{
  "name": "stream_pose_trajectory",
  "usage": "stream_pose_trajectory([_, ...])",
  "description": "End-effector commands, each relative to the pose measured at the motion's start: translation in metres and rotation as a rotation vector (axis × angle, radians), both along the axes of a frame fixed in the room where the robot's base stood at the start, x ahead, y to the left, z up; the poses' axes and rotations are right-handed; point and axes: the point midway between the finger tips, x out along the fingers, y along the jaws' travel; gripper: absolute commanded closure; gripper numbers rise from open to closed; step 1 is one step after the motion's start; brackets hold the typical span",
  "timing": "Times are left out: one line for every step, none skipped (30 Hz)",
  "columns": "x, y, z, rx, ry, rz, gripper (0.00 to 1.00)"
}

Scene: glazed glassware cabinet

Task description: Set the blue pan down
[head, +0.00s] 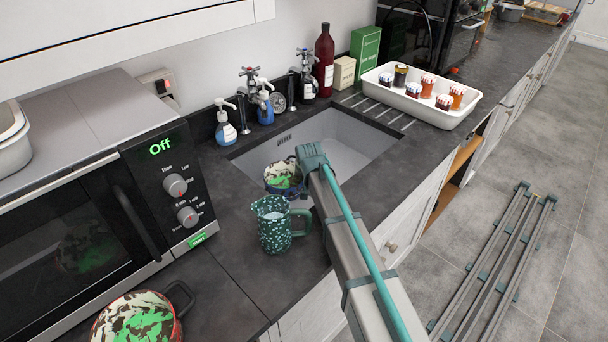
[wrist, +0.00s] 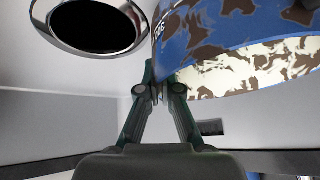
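The blue pan (head: 284,180) is in the near left part of the sink (head: 345,140) in the head view. Cream, brown and green patches show inside it. In the wrist view, the blue pan (wrist: 215,45) fills the upper right, with brown patches on its side. My gripper (wrist: 158,92) has its fingers close together at the pan's edge and looks shut on it. The exact grip spot is partly hidden. In the head view my arm hides the gripper. Whether the pan touches the sink floor cannot be told.
A dark green speckled jug (head: 274,225) stands on the counter just in front of the pan. A red pan (head: 135,318) is at the lower left, by the microwave (head: 85,220). Soap bottles (head: 226,125) stand behind the sink. A white tray (head: 415,105) of jars is to its right.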

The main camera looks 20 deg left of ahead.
Motion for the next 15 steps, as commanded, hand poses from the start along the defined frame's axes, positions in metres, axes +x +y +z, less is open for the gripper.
stream_pose_trajectory([0.0003,0.0002,0.0002,0.002,-0.001,0.000,1.00])
stream_pose_trajectory([0.0003,0.0003,0.0003,0.002,-0.001,0.000,1.00])
stream_pose_trajectory([0.0003,0.0003,0.0003,0.002,-0.001,0.000,1.00])
stream_pose_trajectory([0.0003,0.0003,0.0003,0.002,-0.001,0.000,1.00])
stream_pose_trajectory([0.0003,0.0003,0.0003,0.002,-0.001,0.000,1.00])
stream_pose_trajectory([0.0003,0.0003,0.0003,0.002,-0.001,0.000,1.00])
stream_pose_trajectory([0.0004,0.0002,-0.0001,0.001,-0.002,0.000,1.00])
stream_pose_trajectory([0.0003,0.0003,-0.0007,0.001,-0.002,0.000,1.00])
stream_pose_trajectory([0.0003,0.0003,-0.0019,0.001,-0.002,0.000,1.00])
stream_pose_trajectory([0.0003,0.0003,-0.0028,0.001,-0.002,0.000,1.00])
stream_pose_trajectory([0.0003,0.0002,-0.0037,0.001,-0.002,0.000,1.00])
stream_pose_trajectory([0.0002,0.0001,-0.0033,0.000,-0.001,0.000,0.93])
stream_pose_trajectory([0.0002,0.0001,-0.0032,0.000,-0.001,0.000,0.88])
stream_pose_trajectory([0.0002,0.0001,-0.0032,0.000,-0.001,0.000,0.83])
stream_pose_trajectory([0.0002,0.0001,-0.0032,0.000,-0.001,0.000,0.76])
